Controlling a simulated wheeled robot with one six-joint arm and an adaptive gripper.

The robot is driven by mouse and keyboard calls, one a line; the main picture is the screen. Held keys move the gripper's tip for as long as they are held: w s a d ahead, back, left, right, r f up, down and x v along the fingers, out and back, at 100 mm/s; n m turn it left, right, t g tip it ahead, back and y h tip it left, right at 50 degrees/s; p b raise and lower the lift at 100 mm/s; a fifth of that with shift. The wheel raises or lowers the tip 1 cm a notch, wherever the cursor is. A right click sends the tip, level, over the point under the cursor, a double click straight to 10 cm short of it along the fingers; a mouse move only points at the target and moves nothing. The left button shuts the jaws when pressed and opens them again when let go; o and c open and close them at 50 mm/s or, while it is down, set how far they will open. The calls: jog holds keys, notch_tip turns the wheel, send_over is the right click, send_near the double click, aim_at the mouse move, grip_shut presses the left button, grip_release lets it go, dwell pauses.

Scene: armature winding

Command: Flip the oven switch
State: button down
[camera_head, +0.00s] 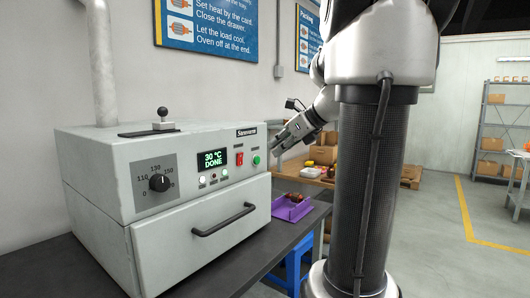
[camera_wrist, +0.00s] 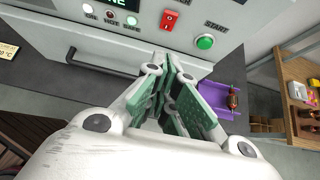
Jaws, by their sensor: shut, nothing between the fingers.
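The oven (camera_head: 175,215) is a pale box on a dark bench, at the left in the head view. Its display reads 30 °C DONE. The red switch (camera_head: 239,159) sits on the front panel, right of the display, and shows in the wrist view (camera_wrist: 169,20) at the top. A green start button (camera_head: 256,160) is right of it; it also shows in the wrist view (camera_wrist: 205,42). My gripper (camera_head: 277,147) is shut and empty, in front of the panel's right end and apart from the switch. Its fingers (camera_wrist: 168,75) point toward the panel in the wrist view.
A drawer handle (camera_head: 225,220) sticks out below the panel. A dial (camera_head: 159,183) is at the panel's left. A purple tray (camera_head: 283,214) with a brown and copper part lies right of the oven. A wooden table (camera_head: 312,177) with boxes is behind.

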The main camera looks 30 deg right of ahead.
aim_at(240, 157)
jog(key=shift+w+a+r+x, duration=0.1)
jog(key=shift+w+r+x, duration=0.2)
jog(key=shift+x, duration=1.65)
jog(key=shift+w+a+r+x, duration=0.1)
jog(key=shift+w+r+x, duration=0.25)
jog(key=shift+x, duration=1.65)
jog(key=shift+w+a+r+x, duration=0.15)
jog(key=shift+r+x, duration=0.3)
jog(key=shift+x, duration=1.5)
jog(key=shift+w+a+r, duration=0.1)
jog(key=shift+w+r, duration=0.15)
jog(key=shift+w, duration=0.1)
jog(key=shift+r, duration=0.8)
